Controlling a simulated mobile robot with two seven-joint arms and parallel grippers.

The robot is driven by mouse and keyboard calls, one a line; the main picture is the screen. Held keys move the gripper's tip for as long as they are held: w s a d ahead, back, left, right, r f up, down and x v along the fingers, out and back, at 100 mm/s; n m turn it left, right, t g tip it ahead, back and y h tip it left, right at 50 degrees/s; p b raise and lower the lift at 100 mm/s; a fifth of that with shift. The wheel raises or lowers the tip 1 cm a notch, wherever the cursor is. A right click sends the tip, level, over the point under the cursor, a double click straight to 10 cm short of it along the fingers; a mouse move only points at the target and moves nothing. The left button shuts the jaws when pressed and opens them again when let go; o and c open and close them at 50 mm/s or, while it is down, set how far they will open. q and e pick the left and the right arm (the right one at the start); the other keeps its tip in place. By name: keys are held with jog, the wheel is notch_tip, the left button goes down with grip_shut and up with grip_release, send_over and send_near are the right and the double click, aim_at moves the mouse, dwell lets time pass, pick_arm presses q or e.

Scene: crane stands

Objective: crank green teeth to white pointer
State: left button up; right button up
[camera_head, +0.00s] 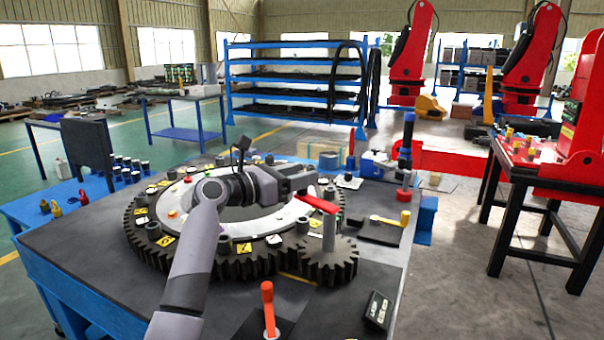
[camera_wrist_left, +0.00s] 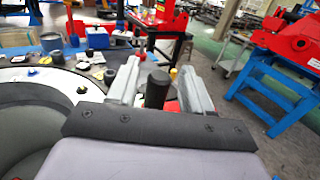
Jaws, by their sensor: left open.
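A large dark ring gear (camera_head: 150,250) lies flat on the table, with yellow tags and small pegs on its top. A small dark gear (camera_head: 328,265) meets it at the front right. A grey post rises from the small gear, and a red crank arm (camera_head: 318,204) sits on top. My left gripper (camera_head: 312,178) is open above the crank arm's far end. In the left wrist view a black upright handle (camera_wrist_left: 157,90) stands between its open fingers, with red behind it. I cannot make out green teeth or a white pointer. My right gripper is out of view.
An orange-red lever (camera_head: 268,305) and a small black box (camera_head: 377,310) stand at the table's front. A yellow-tipped tool (camera_head: 390,220) lies at the right, near a blue and red device (camera_head: 404,160). A second table (camera_head: 540,170) stands further right, across open floor.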

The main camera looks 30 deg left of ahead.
pick_arm(q)
jog(key=shift+w+d, duration=0.2)
jog(key=shift+w, duration=0.15)
jog(key=shift+c, duration=0.3)
grip_shut()
